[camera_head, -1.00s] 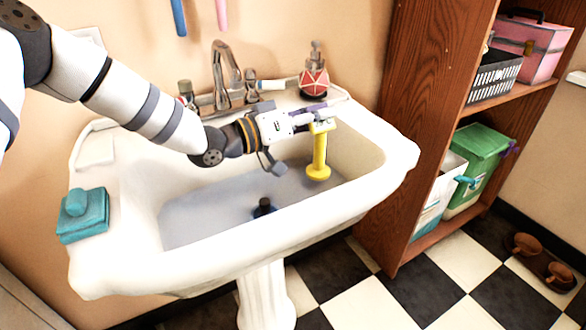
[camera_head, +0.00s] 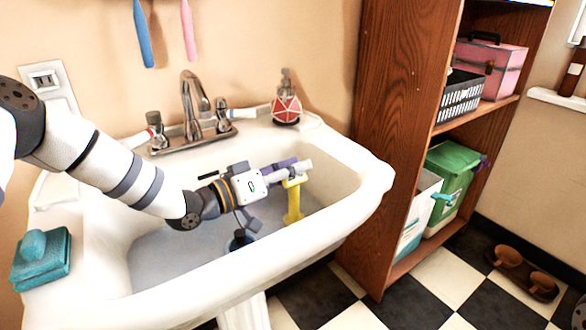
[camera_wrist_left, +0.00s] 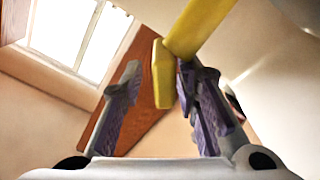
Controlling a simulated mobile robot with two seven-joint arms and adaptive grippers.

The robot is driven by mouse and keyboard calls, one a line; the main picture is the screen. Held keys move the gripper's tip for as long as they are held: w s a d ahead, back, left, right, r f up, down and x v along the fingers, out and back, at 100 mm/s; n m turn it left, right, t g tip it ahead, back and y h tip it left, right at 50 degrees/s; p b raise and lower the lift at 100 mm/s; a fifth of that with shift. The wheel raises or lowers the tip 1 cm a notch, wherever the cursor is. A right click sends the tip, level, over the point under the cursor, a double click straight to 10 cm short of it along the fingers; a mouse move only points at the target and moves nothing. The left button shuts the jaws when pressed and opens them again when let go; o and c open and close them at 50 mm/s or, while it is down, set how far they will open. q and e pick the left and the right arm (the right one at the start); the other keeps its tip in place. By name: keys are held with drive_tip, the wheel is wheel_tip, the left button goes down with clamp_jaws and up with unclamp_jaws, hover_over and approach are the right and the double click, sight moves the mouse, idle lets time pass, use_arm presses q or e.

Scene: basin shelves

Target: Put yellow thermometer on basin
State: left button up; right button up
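The yellow thermometer (camera_head: 293,206) is upright inside the white basin (camera_head: 345,215), its wide foot low in the bowl. Whether the foot touches the basin floor is hard to tell. My left gripper (camera_head: 289,172) is at its top end. In the left wrist view the fingers (camera_wrist_left: 158,80) stand apart, and a yellow end piece (camera_wrist_left: 162,75) lies between them, close to the right-hand finger, with a gap to the other finger. The gripper looks open around it. My right gripper is not in view.
A chrome faucet (camera_head: 197,108) and a red soap dispenser (camera_head: 286,102) stand on the back rim. A teal soap dish (camera_head: 41,260) sits on the left rim. A dark drain plug (camera_head: 241,240) is in the bowl. A wooden shelf (camera_head: 385,130) stands close on the right.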

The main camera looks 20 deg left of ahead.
use_arm(q)
drive_tip(key=shift+f, duration=0.15)
drive_tip(key=shift+r, duration=0.2)
drive_tip(key=p+v, duration=0.1)
drive_tip(key=v, duration=0.6)
drive_tip(key=shift+s+a, duration=0.2)
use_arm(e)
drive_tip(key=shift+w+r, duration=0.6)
